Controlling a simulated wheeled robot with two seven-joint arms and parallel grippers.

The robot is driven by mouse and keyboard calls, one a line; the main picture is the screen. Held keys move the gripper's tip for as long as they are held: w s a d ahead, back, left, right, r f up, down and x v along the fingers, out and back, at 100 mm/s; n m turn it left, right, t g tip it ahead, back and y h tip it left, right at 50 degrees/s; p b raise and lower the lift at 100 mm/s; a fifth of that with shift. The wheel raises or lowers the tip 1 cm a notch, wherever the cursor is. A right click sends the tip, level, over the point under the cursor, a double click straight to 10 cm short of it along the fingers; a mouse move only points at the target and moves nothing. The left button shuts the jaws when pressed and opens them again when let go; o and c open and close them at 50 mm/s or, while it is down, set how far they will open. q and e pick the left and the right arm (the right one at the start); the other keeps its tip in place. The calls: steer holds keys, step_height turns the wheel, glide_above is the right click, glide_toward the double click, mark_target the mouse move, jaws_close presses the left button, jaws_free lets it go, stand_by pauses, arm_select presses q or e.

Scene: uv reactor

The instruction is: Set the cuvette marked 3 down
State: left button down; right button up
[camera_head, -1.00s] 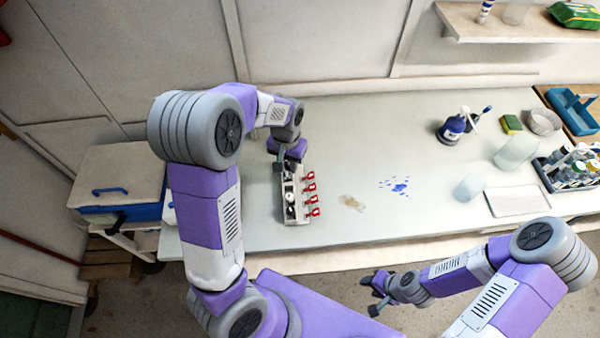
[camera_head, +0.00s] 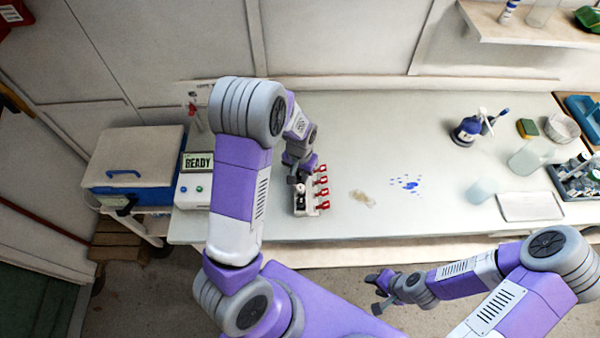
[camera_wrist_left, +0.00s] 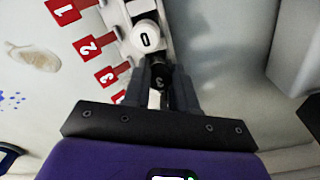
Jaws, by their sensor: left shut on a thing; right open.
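The cuvette marked 3 (camera_wrist_left: 160,76) shows a black cap with a pale 3 in the left wrist view. My left gripper (camera_head: 297,187) is shut on it; its fingers stand on both sides of the cap in the left wrist view (camera_wrist_left: 163,88). The cuvette is over the white rack (camera_head: 312,211), near the red tags for the higher numbers. Its lower part is hidden, so I cannot tell whether it is seated. My right gripper (camera_head: 377,292) is open and empty, off the table's front edge.
Red tags (camera_head: 322,181) line the rack's right side. A device reading READY (camera_head: 197,180) and a blue-and-white box (camera_head: 130,170) stand left. A tan stain (camera_head: 362,198) and blue drops (camera_head: 406,184) lie on the table (camera_head: 400,130). Bottles and cups stand right.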

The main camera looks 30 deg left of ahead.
mark_target(300, 174)
arm_select(q)
steer(key=shift+f, duration=0.2)
steer(key=c, duration=0.9)
jaws_free()
steer(key=shift+r, duration=0.1)
steer(key=shift+r, duration=0.2)
step_height(300, 174, up, 12)
steer(key=p, duration=0.1)
steer(key=shift+f, duration=0.1)
